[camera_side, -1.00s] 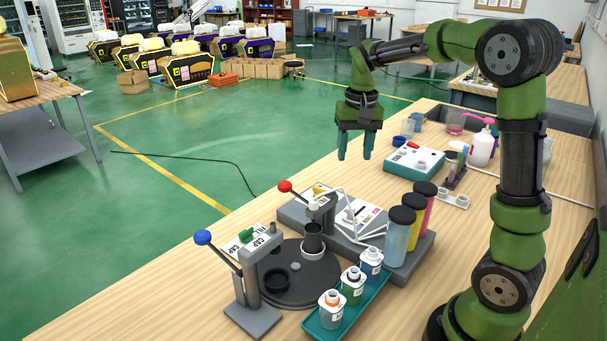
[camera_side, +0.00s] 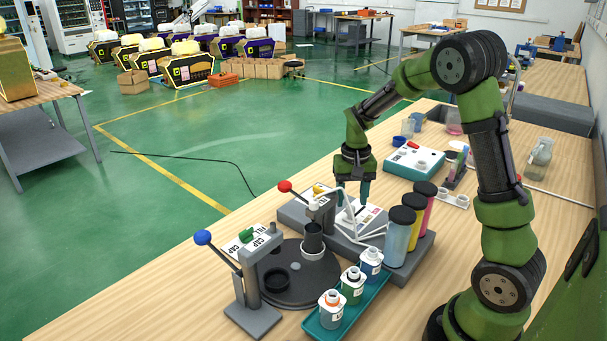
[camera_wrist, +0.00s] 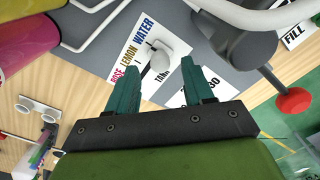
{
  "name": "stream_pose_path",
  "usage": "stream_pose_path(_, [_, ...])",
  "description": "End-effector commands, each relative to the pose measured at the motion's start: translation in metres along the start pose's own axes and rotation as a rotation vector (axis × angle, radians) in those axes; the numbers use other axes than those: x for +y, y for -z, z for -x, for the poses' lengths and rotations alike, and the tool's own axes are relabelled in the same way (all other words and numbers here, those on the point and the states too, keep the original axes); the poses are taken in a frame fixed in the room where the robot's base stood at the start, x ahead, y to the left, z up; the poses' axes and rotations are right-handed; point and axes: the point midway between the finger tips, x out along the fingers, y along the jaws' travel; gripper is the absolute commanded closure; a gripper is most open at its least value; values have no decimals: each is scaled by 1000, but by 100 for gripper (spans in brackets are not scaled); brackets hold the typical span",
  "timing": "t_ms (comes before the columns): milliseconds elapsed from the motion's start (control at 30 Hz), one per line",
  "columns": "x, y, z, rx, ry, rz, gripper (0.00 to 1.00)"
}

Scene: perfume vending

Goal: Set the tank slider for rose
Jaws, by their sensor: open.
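The tank slider is a small knob (camera_wrist: 160,62) on a white label panel (camera_wrist: 128,58) printed ROSE, LEMON, WATER and TANK. In the wrist view it shows between and beyond my fingertips; whether they touch it I cannot tell. Its exact setting is unclear, though it lies on the WATER side of the words. My gripper (camera_wrist: 158,72) is open and empty, fingers pointing down. In the side view my gripper (camera_side: 353,200) hangs low over the label panel (camera_side: 370,215), and the slider is hard to make out there.
Blue (camera_side: 398,243), yellow (camera_side: 412,225) and pink (camera_side: 426,208) tanks with black caps stand right of the panel, with white tubes beside them. The red-knobbed fill lever (camera_side: 285,187) is close on the left. A teal tray (camera_side: 322,331) of bottles is in front.

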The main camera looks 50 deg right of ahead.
Motion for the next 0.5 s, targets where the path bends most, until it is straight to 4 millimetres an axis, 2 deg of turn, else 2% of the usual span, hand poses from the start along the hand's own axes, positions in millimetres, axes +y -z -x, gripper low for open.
stream_pose_path(100, [0, 0, -14, -2, -1, 0, 48])
stream_pose_path(200, [0, 0, -20, 0, 0, 0, 48])
stream_pose_path(500, [0, 0, -22, 1, 0, 0, 48])
